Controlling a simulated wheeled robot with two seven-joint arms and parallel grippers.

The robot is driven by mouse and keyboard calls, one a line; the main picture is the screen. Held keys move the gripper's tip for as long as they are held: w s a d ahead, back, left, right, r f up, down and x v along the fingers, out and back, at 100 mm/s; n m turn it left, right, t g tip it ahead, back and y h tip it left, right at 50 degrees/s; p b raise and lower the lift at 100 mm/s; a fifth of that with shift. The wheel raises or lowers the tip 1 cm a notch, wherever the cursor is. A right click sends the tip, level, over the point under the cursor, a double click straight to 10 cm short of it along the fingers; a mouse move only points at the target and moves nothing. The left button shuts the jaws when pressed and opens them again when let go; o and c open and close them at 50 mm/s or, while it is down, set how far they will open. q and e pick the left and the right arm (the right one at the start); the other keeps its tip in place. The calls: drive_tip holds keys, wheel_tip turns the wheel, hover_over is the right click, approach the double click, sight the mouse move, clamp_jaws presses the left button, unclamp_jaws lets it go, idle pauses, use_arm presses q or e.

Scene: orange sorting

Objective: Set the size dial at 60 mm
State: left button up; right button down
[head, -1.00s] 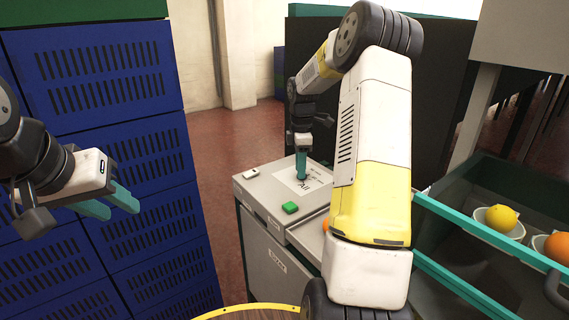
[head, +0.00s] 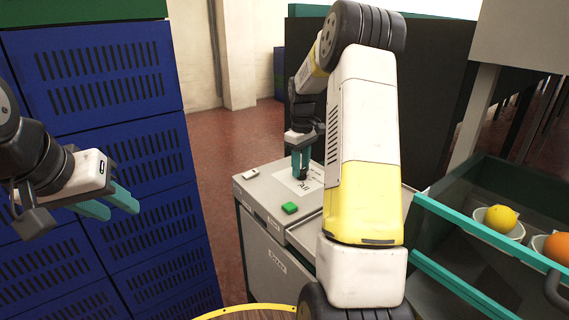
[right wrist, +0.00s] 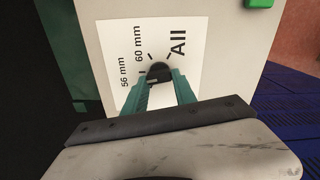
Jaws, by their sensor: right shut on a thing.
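The size dial (right wrist: 159,70) is a dark round knob on a white label plate (right wrist: 110,42) marked 56 mm, 60 mm and All. My right gripper (right wrist: 161,80) is shut on the dial, with one teal finger on each side. The dial's pointer is too small and covered to read. In the head view my right gripper (head: 300,172) reaches straight down onto the label plate (head: 291,184) on the grey cabinet (head: 262,200). My left gripper (head: 112,205) is empty at the left, its two teal fingers apart.
A green button (head: 290,208) and a small white switch (head: 250,173) are on the cabinet top. Blue slatted crates (head: 110,150) stand at the left. A lemon (head: 501,218) and an orange (head: 560,248) sit in white cups at the right, behind teal rails (head: 465,232).

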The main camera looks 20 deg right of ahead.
sight(303, 169)
drive_tip(key=m, duration=0.3)
drive_tip(key=shift+w+d+m, duration=0.1)
drive_tip(key=shift+m, duration=0.3)
drive_tip(key=m, duration=0.3)
drive_tip(key=shift+d+m, duration=0.1)
drive_tip(key=shift+m, duration=0.2)
drive_tip(key=m, duration=0.6)
drive_tip(key=shift+d+m, duration=0.15)
drive_tip(key=shift+m, duration=0.15)
drive_tip(key=shift+r, duration=0.1)
drive_tip(key=c, duration=1)
unclamp_jaws()
drive_tip(key=shift+r, duration=3.85)
